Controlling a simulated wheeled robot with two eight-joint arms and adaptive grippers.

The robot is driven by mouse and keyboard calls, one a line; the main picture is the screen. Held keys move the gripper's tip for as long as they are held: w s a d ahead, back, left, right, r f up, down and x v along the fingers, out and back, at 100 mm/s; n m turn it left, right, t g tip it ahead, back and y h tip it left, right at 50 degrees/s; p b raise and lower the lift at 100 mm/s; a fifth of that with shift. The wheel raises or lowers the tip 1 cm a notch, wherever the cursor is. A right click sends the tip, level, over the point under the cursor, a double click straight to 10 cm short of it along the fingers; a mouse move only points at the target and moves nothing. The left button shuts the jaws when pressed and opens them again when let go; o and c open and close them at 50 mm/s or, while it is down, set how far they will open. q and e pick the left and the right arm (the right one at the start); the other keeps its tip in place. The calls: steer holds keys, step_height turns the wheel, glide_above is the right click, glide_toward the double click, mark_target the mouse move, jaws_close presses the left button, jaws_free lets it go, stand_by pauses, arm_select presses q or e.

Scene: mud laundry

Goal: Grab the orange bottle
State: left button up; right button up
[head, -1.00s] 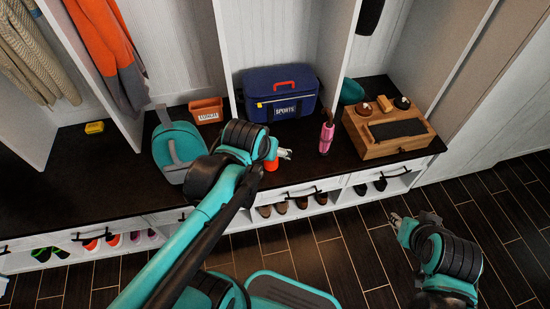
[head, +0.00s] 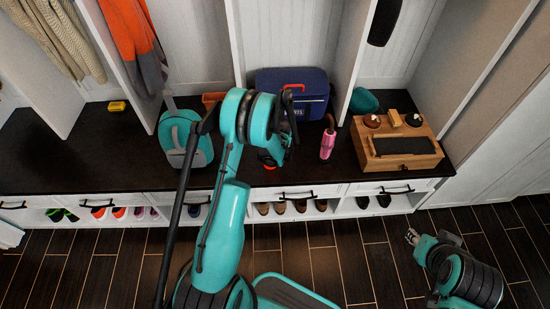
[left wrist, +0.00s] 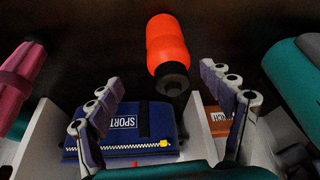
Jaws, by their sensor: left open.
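The orange bottle (left wrist: 167,45) with a dark cap shows in the left wrist view, upper middle, on the dark bench top. In the head view it is almost fully hidden by my left arm, with only a small orange-red patch (head: 267,159) showing. My left gripper (left wrist: 160,79) is open, its two fingers spread to either side below the bottle's cap in the picture. Nothing is between the fingers that I can see touching them. My right gripper (head: 412,237) is over the floor at the right, away from the bench; its jaws are too small to judge.
On the bench are a blue sports bag (head: 312,92), a pink bottle (head: 327,143), a teal backpack (head: 185,138), a wooden box (head: 400,148) and a yellow item (head: 117,106). White upright dividers (head: 236,45) separate the bays. Shoes stand below the bench.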

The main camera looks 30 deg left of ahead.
arm_select(q)
steer(key=x, duration=0.3)
steer(key=b+x, duration=0.1)
steer(key=shift+s+f, duration=0.25)
steer(key=shift+s, duration=0.05)
steer(key=b+x, duration=0.1)
steer(key=x, duration=0.1)
steer(key=b+x, duration=0.2)
steer(key=x, duration=0.1)
steer(key=shift+a+f, duration=0.15)
steer(key=shift+a, duration=0.3)
steer(key=shift+s, duration=0.1)
steer(key=c, duration=1.3)
